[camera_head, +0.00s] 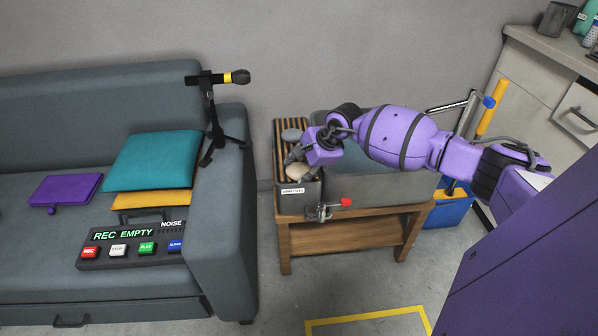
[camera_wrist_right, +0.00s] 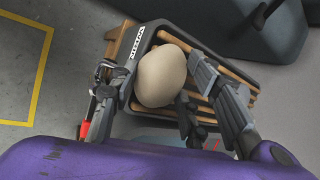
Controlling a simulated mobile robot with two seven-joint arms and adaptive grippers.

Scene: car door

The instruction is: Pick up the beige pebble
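The beige pebble (camera_head: 294,174) is at the near end of a dark slatted tray (camera_head: 312,191), by its label. It shows large in the right wrist view (camera_wrist_right: 161,76), between the fingers of my right gripper (camera_wrist_right: 160,95). In the head view my right gripper (camera_head: 306,160) reaches down from the right over the tray. Its fingers stand on both sides of the pebble, very close to it. I cannot tell whether they press on it or whether the pebble is off the slats. My left gripper is out of view.
A sofa (camera_head: 228,215) with a microphone stand (camera_head: 212,120) stands close on the left.

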